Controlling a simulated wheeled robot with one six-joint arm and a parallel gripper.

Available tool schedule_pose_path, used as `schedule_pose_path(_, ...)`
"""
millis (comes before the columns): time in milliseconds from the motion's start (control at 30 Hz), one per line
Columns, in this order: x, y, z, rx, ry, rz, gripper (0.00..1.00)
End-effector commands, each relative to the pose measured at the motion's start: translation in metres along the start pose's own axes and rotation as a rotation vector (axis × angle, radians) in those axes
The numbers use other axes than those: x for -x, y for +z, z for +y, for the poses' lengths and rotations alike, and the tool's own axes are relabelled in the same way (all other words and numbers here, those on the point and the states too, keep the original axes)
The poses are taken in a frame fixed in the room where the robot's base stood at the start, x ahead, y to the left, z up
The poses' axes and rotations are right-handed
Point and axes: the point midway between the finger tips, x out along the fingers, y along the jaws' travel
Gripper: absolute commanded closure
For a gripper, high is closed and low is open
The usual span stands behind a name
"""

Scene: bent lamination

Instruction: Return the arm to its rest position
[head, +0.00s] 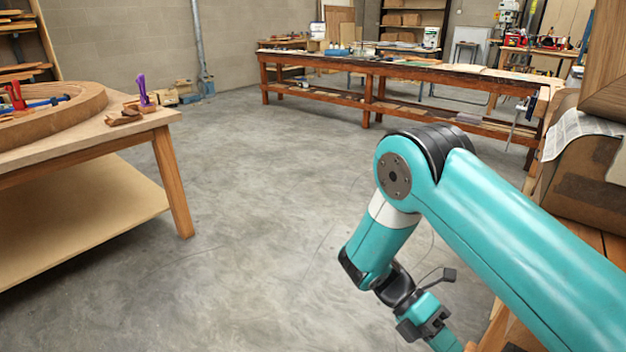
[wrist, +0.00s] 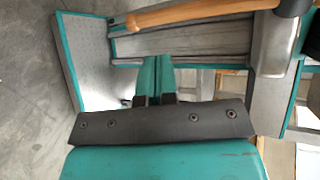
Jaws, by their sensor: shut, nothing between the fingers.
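My teal arm enters the head view from the lower right and bends down at the elbow. My gripper (head: 444,340) hangs low at the bottom edge there, above the floor, with its tip partly cut off. In the wrist view, the two teal fingers of my gripper (wrist: 158,64) are together with nothing between them. A hammer (wrist: 205,13) with a wooden handle and a grey metal head lies beyond the fingers in the wrist view. It is apart from them, by a grey, teal-edged surface that may be part of my own body.
A wooden table (head: 150,121) with a curved wooden piece (head: 85,100) and clamps stands at left. A long workbench (head: 400,68) runs across the back. A wooden bench with brown blocks and a newspaper (head: 585,128) is close at right. The concrete floor (head: 270,190) between is clear.

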Motion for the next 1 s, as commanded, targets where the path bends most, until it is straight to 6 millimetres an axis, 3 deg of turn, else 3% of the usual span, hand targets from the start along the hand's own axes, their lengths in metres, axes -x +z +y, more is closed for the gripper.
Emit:
schedule_pose_path(33,0.016,0.006,-0.016,-0.068,0.085,0.021,1.0)
schedule_pose_path(200,0.051,0.011,-0.064,-0.318,0.341,0.146,1.0)
schedule_pose_path(433,0.08,-0.005,-0.139,-0.641,0.621,0.473,1.0)
schedule_pose_path(700,0.089,-0.047,-0.218,-0.89,0.745,0.947,1.0)
schedule_pose_path(1000,0.08,-0.092,-0.277,-0.988,0.699,1.338,1.0)
